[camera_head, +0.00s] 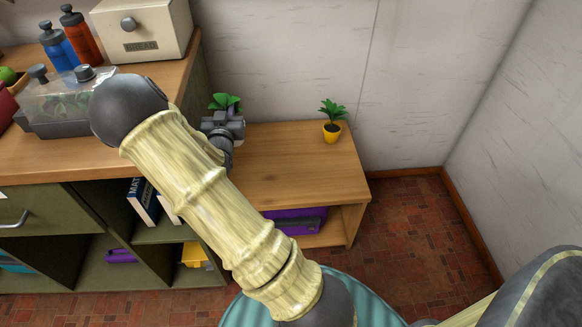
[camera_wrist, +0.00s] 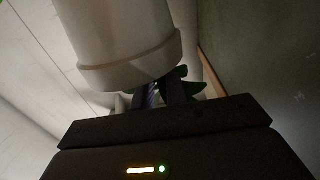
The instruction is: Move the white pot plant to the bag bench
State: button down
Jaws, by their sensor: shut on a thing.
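The white pot plant shows its green leaves (camera_head: 226,102) just above my gripper (camera_head: 223,124) in the head view; its pot is hidden there behind my gripper. In the wrist view the white pot (camera_wrist: 125,45) fills the upper middle, with dark green leaves near the fingers. My gripper, also in the wrist view (camera_wrist: 165,95), is shut on the plant. The low wooden bag bench (camera_head: 290,170) stands right of the taller counter. My gripper is over or beside the bench's left end; I cannot tell whether the pot touches it.
A yellow pot plant (camera_head: 332,132) stands at the back right of the bench. A purple bag (camera_head: 300,219) lies beneath the benchtop. The bench's middle and front are clear.

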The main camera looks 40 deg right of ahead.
notch_tip(320, 180, down, 16)
jog(key=w+d+m+g+h+b, duration=0.1)
jog(key=d+b, duration=0.1)
jog(key=b, duration=1.9)
jog(key=shift+w+d+f+h, duration=0.2)
jog(key=shift+d+h, duration=0.1)
jog(key=shift+d, duration=0.05)
